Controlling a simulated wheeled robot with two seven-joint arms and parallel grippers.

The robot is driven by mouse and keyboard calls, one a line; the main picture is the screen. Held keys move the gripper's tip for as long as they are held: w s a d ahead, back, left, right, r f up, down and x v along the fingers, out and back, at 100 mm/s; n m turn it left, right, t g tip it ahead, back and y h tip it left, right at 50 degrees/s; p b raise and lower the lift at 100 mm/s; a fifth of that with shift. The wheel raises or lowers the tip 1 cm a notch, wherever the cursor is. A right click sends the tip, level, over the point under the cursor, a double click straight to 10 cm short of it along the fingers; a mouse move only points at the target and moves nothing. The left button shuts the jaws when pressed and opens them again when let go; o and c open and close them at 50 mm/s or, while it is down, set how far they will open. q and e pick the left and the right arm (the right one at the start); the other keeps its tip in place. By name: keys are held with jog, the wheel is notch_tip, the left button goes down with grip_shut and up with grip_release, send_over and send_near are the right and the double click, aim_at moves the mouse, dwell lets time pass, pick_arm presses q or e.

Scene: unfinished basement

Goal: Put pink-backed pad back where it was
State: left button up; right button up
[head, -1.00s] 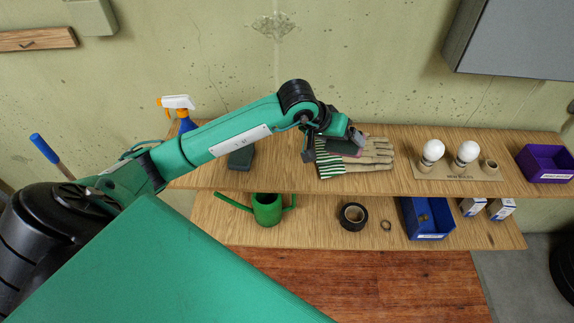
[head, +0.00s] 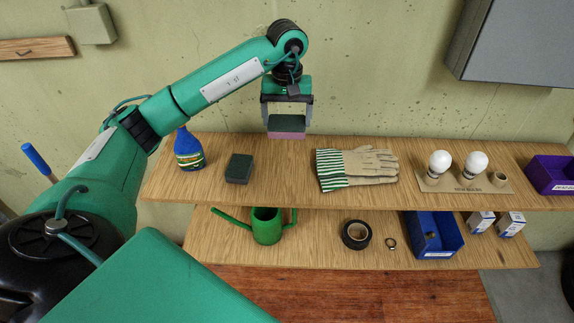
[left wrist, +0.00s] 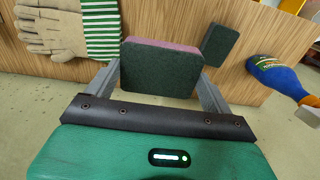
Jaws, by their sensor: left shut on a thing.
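The pink-backed pad (head: 287,134) has a dark green face and a pink back. My left gripper (head: 287,122) is shut on it by two opposite sides, above the upper shelf (head: 290,188) and apart from it. In the left wrist view the pad (left wrist: 160,70) sits between the two fingers (left wrist: 160,82), green face toward the camera. A second dark green pad (head: 239,168) lies on the upper shelf, below and left of the held pad; it also shows in the left wrist view (left wrist: 220,45). My right gripper is not in view.
Striped gloves (head: 357,167) lie to the right, then a bulb holder (head: 465,185) and a purple bin (head: 552,175). Shelf between the second pad and gloves is bare. The lower shelf holds a green watering can (head: 266,226).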

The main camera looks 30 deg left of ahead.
aim_at(286, 122)
pick_arm(q)
notch_tip(286, 122, down, 4)
jog(key=shift+f+p, duration=0.25)
jog(key=shift+p, duration=0.15)
notch_tip(286, 122, down, 7)
jog(key=shift+r+p, duration=0.15)
jog(key=shift+p, duration=0.55)
jog(key=shift+f, duration=0.55)
notch_tip(286, 122, down, 4)
jog(key=shift+r+p, duration=0.1)
jog(key=shift+p, duration=0.4)
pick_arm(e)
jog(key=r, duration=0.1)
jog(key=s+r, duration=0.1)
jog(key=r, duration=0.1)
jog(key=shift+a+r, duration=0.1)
pick_arm(q)
jog(key=o, duration=0.7)
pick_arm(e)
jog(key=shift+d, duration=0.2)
